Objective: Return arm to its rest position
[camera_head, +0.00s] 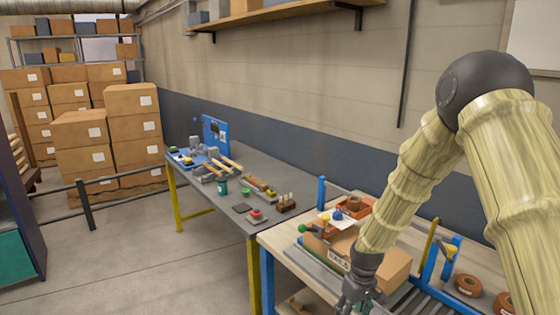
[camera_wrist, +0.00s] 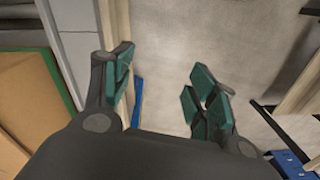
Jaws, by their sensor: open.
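My gripper (camera_head: 357,292) is at the lower middle right of the head view, at the end of my arm, beside a cardboard box (camera_head: 392,268) on the wooden-topped bench (camera_head: 290,238). In the wrist view my gripper (camera_wrist: 160,100) has its green-padded fingers spread wide apart. Nothing is between them. Grey floor (camera_wrist: 225,40) shows beyond the fingers, with a bench edge at the left. My arm bends down from the upper right and hides part of the bench. I cannot tell how far the fingers are from the box.
A grey table (camera_head: 230,195) with tools and a red button (camera_head: 256,214) stands left of the bench. Tape rolls (camera_head: 467,285) lie at the right. An orange bin (camera_head: 357,208) stands behind the box. Stacked cartons (camera_head: 133,125) fill the back left. The floor (camera_head: 150,270) at front left is clear.

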